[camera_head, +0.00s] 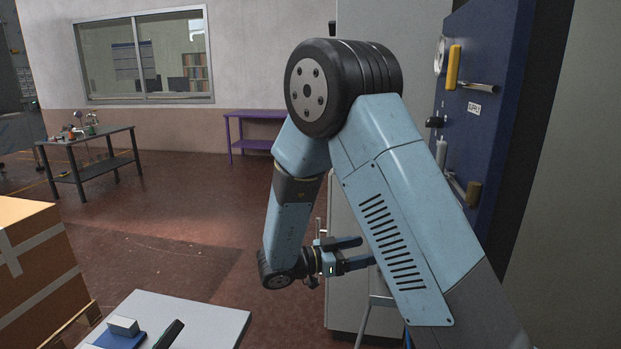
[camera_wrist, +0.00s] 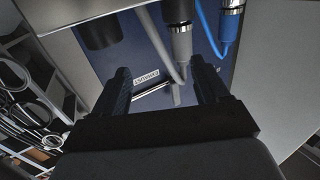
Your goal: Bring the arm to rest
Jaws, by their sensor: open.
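My gripper (camera_head: 362,254) shows in the head view at the end of my blue arm, low and right of the middle, in front of a pale cabinet. Its two dark fingers point right and stand apart with nothing between them. In the wrist view my gripper (camera_wrist: 160,88) is also open and empty. Beyond the fingers there is a dark blue panel (camera_wrist: 130,60) with a small white label. My arm is bent, with its elbow high and its forearm hanging down. How far the fingers are from the panel I cannot tell.
A blue panel (camera_head: 507,60) with handles and fittings stands at the right. A pale table (camera_head: 215,325) is at the bottom, beside a large brown box (camera_head: 40,255). A dark workbench (camera_head: 88,145) and a purple table (camera_head: 250,115) stand farther back. Open floor lies between.

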